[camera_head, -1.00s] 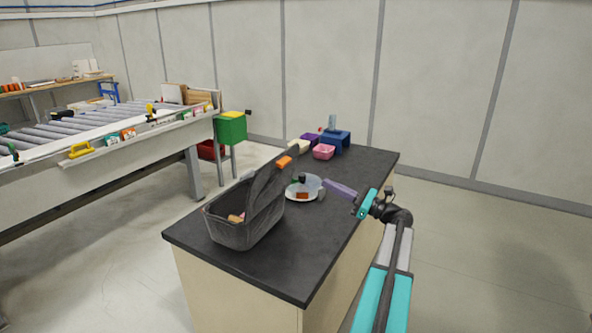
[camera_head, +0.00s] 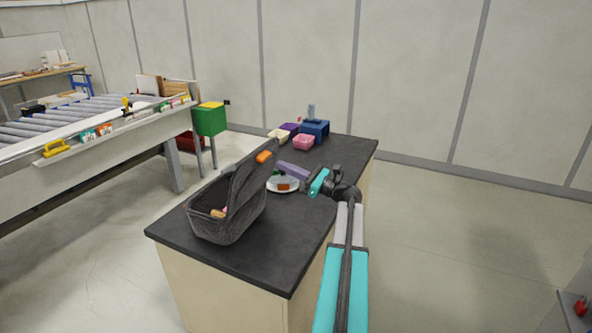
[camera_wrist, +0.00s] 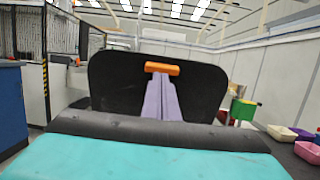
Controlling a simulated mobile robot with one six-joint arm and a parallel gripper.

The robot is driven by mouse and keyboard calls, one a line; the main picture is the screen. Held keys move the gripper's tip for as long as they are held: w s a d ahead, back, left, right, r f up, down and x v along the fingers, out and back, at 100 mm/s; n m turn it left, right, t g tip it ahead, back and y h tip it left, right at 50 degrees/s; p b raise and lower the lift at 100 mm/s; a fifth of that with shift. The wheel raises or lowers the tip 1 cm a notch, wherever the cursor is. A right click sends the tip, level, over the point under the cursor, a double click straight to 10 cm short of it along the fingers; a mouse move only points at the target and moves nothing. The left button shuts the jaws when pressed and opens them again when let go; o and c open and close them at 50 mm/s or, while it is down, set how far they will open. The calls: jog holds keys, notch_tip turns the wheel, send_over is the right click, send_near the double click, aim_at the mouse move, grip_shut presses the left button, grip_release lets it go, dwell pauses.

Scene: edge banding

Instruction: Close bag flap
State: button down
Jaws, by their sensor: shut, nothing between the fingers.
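A dark grey bag (camera_head: 232,230) stands on the black-topped table, open, with small food-like items (camera_head: 218,213) inside. Its flap (camera_head: 247,185) stands raised on the right side of the opening, with an orange tab (camera_head: 264,157) at its top corner. In the wrist view the flap (camera_wrist: 110,85) rises as a broad dark panel, and the orange tab (camera_wrist: 162,68) lies just beyond my fingertips. My gripper (camera_head: 281,166) has purple fingers, shut and empty, pointing toward the flap from the right. I cannot tell whether the fingertips touch it.
A white plate (camera_head: 273,187) with items on it lies behind the bag, under my gripper. Pink (camera_head: 303,143), blue (camera_head: 318,130), purple and cream containers stand at the table's far end. The table's front right corner (camera_head: 285,270) is clear.

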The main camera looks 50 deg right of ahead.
aim_at(267, 158)
jog(key=shift+p+x, duration=0.8)
jog(key=shift+x, duration=1.1)
jog(key=shift+w, duration=0.1)
